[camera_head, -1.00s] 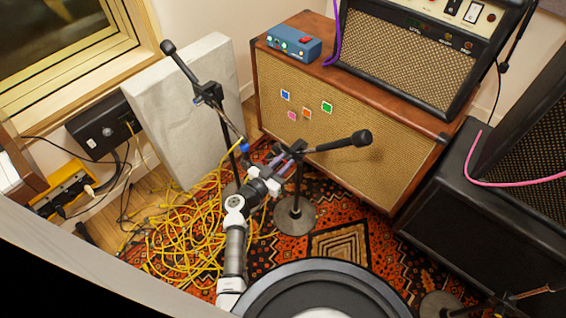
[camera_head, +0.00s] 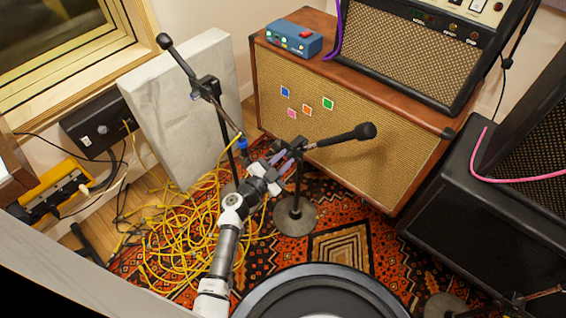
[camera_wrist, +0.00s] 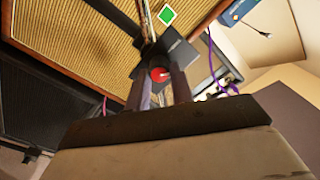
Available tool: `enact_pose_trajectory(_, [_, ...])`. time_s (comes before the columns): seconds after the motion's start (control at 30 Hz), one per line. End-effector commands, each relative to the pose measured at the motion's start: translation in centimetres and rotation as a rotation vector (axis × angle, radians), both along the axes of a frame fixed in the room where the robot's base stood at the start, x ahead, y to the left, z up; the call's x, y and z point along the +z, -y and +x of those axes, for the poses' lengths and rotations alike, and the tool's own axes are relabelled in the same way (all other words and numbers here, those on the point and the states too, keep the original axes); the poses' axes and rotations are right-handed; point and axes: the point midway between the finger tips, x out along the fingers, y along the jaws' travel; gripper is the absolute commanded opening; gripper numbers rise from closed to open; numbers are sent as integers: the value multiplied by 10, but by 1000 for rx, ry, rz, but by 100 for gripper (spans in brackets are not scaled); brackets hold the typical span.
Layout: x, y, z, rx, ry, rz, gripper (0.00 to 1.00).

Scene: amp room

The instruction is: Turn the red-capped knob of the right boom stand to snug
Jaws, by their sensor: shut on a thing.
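The right boom stand has a round base (camera_head: 294,216), an upright pole and a boom with a black microphone (camera_head: 365,131) pointing right. Its red-capped knob (camera_wrist: 160,74) shows in the wrist view, between the two fingers at the dark clamp. My gripper (camera_head: 284,158) reaches up to this clamp in the head view. In the wrist view my gripper (camera_wrist: 161,85) is shut on the knob, with a finger on either side. The red cap faces the wrist camera. In the head view the knob is hidden by the fingers and clamp.
The left boom stand, with its microphone (camera_head: 165,42) and clamp (camera_head: 207,88), stands close by on the left. Yellow cables (camera_head: 180,240) lie tangled on the rug. A speaker cabinet (camera_head: 350,105) is behind, and a round drum-like thing (camera_head: 318,292) is in front.

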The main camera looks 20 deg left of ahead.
Motion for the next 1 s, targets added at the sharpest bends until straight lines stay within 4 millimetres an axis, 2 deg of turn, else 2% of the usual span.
enact_pose_trajectory(0.6, [-4,2,0,-1,199,544,0])
enact_pose_trajectory(1.0, [-4,2,0,-1,290,795,0])
